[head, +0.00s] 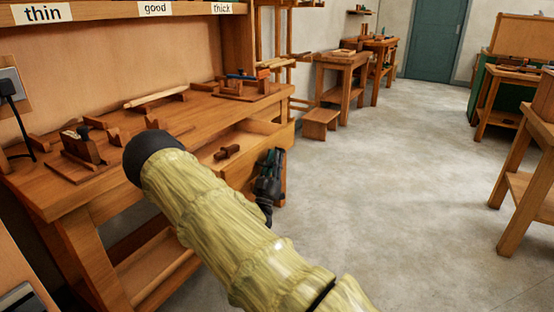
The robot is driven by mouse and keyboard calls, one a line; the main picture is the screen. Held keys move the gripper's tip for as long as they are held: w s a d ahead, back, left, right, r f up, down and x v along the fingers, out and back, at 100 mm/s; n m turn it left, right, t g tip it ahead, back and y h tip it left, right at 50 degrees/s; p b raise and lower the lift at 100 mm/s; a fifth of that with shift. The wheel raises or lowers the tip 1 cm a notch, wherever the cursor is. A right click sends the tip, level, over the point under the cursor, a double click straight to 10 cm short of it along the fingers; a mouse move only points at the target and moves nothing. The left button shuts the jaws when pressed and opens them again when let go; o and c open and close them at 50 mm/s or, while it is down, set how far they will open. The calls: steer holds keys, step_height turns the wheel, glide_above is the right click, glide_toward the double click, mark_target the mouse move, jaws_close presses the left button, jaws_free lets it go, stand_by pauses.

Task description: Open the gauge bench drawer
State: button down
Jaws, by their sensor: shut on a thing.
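The gauge bench (60,195) is a wooden workbench on the left in the head view. Its drawer (262,127) stands pulled out from under the top, with part of its inside showing. A small dark wooden piece (227,152) lies in it. My gripper (270,165) is at the drawer's front, on the side facing the floor. It is shut on the drawer handle, which is mostly hidden behind its dark fingers. My bark-patterned arm covers the near part of the drawer and some of the bench front.
Wooden jigs (85,155) and a tool block (243,85) stand on the bench top. A low stool (320,124) and further benches (340,75) stand behind. A wooden stand (530,170) is at the right. The grey floor (390,180) between is clear.

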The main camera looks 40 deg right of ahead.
steer(key=shift+f, duration=0.1)
steer(key=c, duration=1.5)
jaws_free()
steer(key=v, duration=1.2)
steer(key=shift+w, duration=0.1)
